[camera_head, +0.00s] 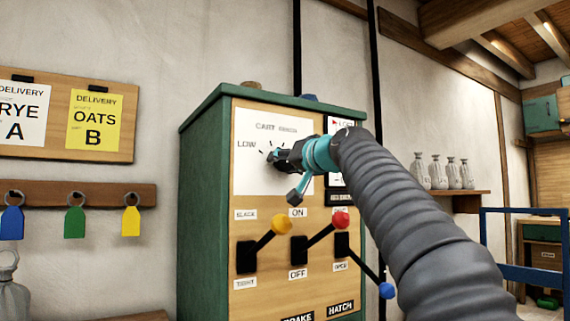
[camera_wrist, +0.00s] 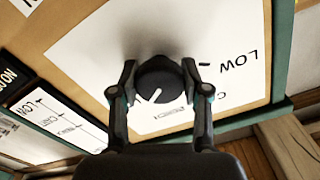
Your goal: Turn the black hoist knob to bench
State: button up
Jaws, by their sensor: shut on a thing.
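The black hoist knob (camera_wrist: 160,76) is round and sits on a white dial plate (camera_wrist: 95,50) in the wrist view. My gripper (camera_wrist: 160,78) has one finger on each side of the knob and is shut on it. A white pointer line on the knob's face faces the lower part of the picture, toward the partly hidden BENCH lettering. The word LOW shows upright-down at the right, with CART below it, partly covered by a finger. In the head view my gripper (camera_head: 278,157) is at the dial plate (camera_head: 258,185) and mostly hides the knob.
The green cabinet (camera_head: 205,200) carries a yellow-knobbed lever (camera_head: 282,224), a red-knobbed lever (camera_head: 341,219) and a blue-knobbed lever (camera_head: 387,290) below the dial. Coloured tags hang from a wall rail (camera_head: 100,192) at the left. A blue frame (camera_head: 530,212) stands at the right.

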jog(key=n, duration=0.3)
jog(key=shift+n+b, duration=0.3)
jog(key=shift+n, duration=1.6)
jog(key=o, duration=1.2)
jog(key=shift+c, duration=0.2)
jog(key=shift+s+d, duration=0.1)
jog(key=v, duration=1.1)
jog(key=shift+s+d, duration=0.2)
jog(key=shift+s, duration=0.05)
